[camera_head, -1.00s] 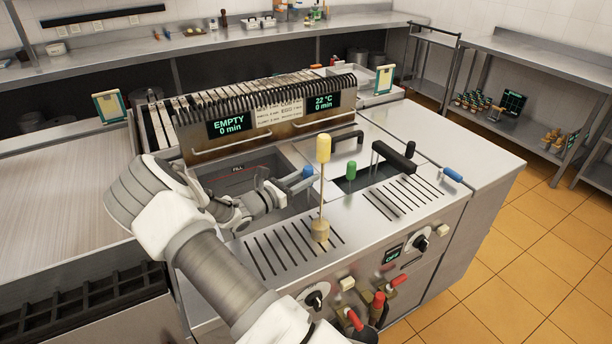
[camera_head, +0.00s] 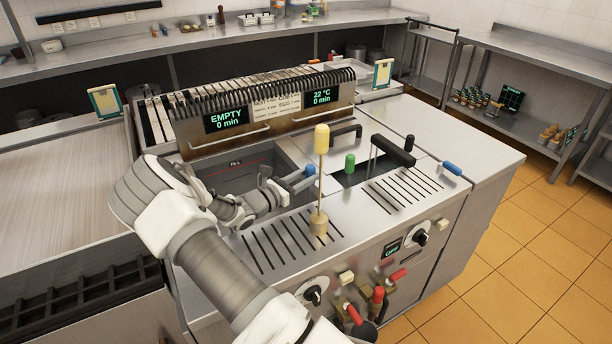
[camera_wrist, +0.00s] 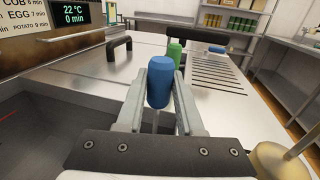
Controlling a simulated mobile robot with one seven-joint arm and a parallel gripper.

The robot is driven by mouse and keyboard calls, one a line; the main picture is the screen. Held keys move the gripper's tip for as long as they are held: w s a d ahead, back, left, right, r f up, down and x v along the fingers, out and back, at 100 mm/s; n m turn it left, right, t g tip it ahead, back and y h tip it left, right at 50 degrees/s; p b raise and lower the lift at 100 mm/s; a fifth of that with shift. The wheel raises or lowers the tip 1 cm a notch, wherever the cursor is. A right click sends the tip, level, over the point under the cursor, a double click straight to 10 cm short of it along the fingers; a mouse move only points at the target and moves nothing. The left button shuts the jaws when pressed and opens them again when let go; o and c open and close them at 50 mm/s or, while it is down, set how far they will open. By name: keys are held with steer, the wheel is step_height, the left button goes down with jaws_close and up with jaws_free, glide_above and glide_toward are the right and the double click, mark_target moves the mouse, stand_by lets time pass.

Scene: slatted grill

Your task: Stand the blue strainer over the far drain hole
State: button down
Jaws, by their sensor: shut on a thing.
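My gripper (camera_head: 298,182) reaches over the left open well (camera_head: 225,172) of the steel counter. It is shut on the blue grip of the blue strainer (camera_head: 310,170). In the wrist view the blue grip (camera_wrist: 159,88) stands upright between both fingers of my gripper (camera_wrist: 160,98), with a thin pale rod below it. The strainer's lower end is hidden. I cannot see the far drain hole in either view, and my arm covers part of the well.
A yellow-topped rod on a brass base (camera_head: 320,180) stands on the front slots, close right of my gripper. A green knob (camera_head: 350,162) and black handles (camera_head: 393,150) are farther right. A blue-gripped piece (camera_head: 452,168) lies on the right counter. The lid with displays (camera_head: 265,110) rises behind.

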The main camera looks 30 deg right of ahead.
stand_by(0.3)
steer(key=shift+f+b, duration=0.3)
steer(key=shift+f, duration=0.15)
steer(key=shift+c, duration=2.3)
jaws_free()
steer(key=s+a, duration=0.1)
steer(key=a, duration=0.6)
steer(key=shift+s+a, duration=0.15)
steer(key=shift+a, duration=0.1)
